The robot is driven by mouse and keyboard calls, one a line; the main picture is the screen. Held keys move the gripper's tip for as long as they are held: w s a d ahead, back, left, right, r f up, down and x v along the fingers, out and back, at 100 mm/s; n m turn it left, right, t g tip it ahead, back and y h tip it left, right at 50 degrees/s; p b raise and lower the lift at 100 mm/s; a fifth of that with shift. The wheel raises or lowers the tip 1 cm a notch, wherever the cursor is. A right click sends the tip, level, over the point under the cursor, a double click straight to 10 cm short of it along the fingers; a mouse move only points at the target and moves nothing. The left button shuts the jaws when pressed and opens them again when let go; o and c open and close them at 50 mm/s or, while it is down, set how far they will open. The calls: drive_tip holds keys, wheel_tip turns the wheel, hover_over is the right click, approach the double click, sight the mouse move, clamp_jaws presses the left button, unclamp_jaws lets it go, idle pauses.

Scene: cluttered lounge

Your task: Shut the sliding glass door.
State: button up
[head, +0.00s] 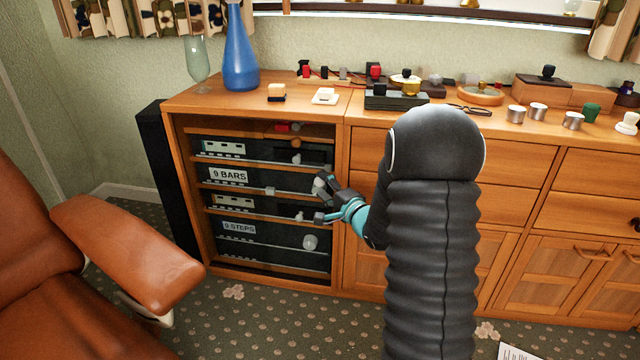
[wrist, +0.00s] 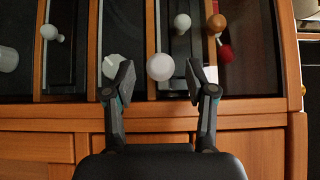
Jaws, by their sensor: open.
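The media cabinet (head: 172,190) at the left end of the wooden sideboard has a front bay with dark electronic units on shelves. I cannot clearly make out the edges of a glass pane across it. My gripper (head: 322,200) is at the bay's right side, near the upright frame. In the wrist view my gripper (wrist: 160,80) is open, fingers apart. A pale round knob (wrist: 160,67) shows between the fingertips; I cannot tell whether it belongs to the door or a unit behind. Another pale knob (wrist: 112,66) is partly hidden by one finger.
A blue vase (head: 240,55) and several small items stand on the sideboard top. A brown leather armchair (head: 130,250) is close at the left. A black speaker (head: 165,175) stands beside the cabinet. Patterned carpet (head: 270,320) in front is mostly clear.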

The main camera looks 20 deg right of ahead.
drive_tip(key=v, duration=0.9)
drive_tip(key=shift+s, duration=0.2)
drive_tip(key=shift+d, duration=0.1)
drive_tip(key=s+d+f+n+g+h, duration=0.35)
drive_tip(key=d+f+g+h, duration=0.2)
drive_tip(key=f, duration=0.55)
drive_tip(key=s+d+n+g+h, duration=0.2)
drive_tip(key=s+n+g, duration=0.25)
drive_tip(key=s, duration=0.25)
drive_tip(key=s+a+r+n+g+y+p, duration=0.1)
drive_tip(key=s+a+r+n+y+p, duration=0.2)
drive_tip(key=s+a+r, duration=1.7)
wheel_tip(320, 180, up, 3)
drive_tip(key=n+p, duration=0.1)
drive_tip(key=n, duration=0.3)
drive_tip(key=shift+a+g, duration=0.25)
drive_tip(key=shift+g, duration=0.15)
